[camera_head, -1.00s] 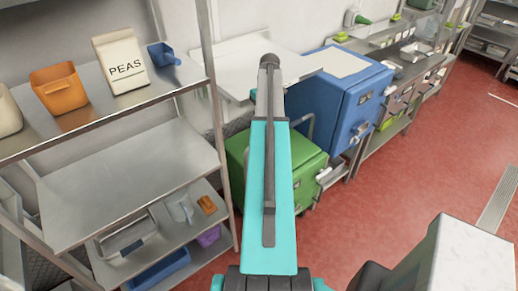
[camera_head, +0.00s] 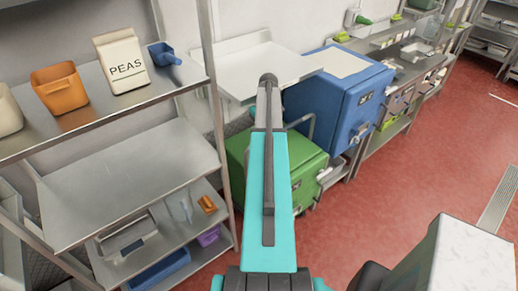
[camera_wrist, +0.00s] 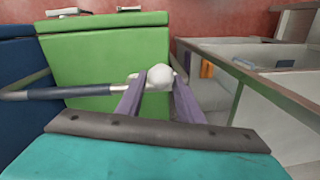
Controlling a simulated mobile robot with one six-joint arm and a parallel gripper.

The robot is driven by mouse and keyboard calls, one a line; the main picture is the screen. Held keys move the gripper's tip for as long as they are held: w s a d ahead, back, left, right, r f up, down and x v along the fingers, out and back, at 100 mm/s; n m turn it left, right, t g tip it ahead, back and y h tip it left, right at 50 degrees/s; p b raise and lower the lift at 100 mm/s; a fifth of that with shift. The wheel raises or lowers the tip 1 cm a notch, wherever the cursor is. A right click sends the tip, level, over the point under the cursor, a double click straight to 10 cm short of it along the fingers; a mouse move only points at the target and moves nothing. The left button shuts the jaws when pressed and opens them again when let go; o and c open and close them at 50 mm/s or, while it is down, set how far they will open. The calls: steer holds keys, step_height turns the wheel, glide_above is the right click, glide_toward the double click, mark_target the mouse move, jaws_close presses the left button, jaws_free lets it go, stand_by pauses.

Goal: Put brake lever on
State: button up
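In the wrist view my gripper (camera_wrist: 160,84) has its two purple fingers on either side of a white rounded knob (camera_wrist: 159,77). The fingers are close to the knob, but I cannot tell whether they press on it. A thin metal bar with a dark sleeve, possibly the brake lever (camera_wrist: 62,93), runs from the left edge to this knob, in front of a green cabinet (camera_wrist: 108,60). In the head view my arm hides the gripper and the knob. The green cabinet shows there too (camera_head: 308,172), with a grey bar at its upper right.
A blue cabinet (camera_head: 345,110) stands behind the green one, to the right. A metal shelf (camera_head: 130,185) with a peas bag (camera_head: 121,62), an orange tub (camera_head: 62,88) and a blue scoop (camera_head: 163,55) is at left. The red floor (camera_head: 430,150) is clear at right.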

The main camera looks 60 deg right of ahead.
steer(key=shift+a+f, duration=0.1)
steer(key=shift+f, duration=1.4)
steer(key=shift+s+f, duration=0.1)
